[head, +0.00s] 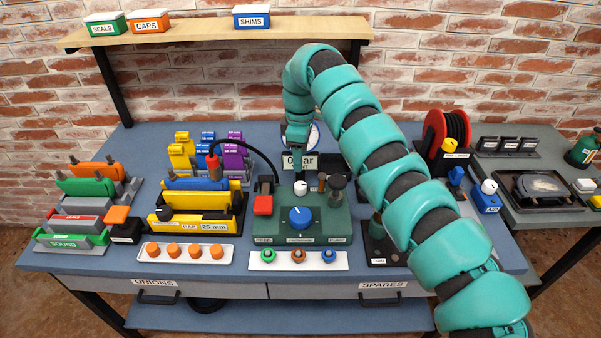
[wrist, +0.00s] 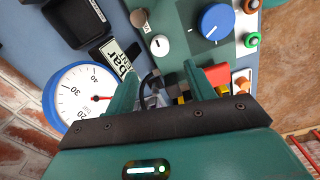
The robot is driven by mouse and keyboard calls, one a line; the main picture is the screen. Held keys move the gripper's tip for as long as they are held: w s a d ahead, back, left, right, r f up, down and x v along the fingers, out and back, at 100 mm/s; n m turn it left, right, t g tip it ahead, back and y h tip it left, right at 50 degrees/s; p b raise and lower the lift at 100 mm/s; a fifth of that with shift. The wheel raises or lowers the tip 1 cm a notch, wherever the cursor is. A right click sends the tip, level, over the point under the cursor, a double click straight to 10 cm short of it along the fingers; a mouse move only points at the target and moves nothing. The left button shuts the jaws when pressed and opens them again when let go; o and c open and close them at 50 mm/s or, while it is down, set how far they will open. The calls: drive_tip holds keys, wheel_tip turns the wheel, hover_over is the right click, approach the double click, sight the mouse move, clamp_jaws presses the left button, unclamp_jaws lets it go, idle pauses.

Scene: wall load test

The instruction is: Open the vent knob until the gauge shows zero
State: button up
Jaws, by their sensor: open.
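A green pump unit (head: 330,228) stands on the blue bench. It carries a large blue knob (head: 301,217), which also shows in the wrist view (wrist: 215,22), and a small white knob (head: 300,187), also in the wrist view (wrist: 160,44). I cannot tell from the labels which is the vent knob. The round blue-rimmed gauge (wrist: 75,98) has a red needle; its exact reading is unclear, as my finger hides part of the dial. A plate (head: 299,162) reading "0 bar" is beside it. My gripper (wrist: 158,88) is open and empty, above and behind the white knob.
A red block (head: 263,205) and a black lever stand left of the knobs. A white tray (head: 262,265) with small coloured knobs lies in front. A yellow tool with a black hose (head: 243,143) is at left. My arm covers the bench's right part.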

wheel_tip(320, 180, up, 7)
drive_tip(key=shift+f, duration=0.2)
idle(0.4)
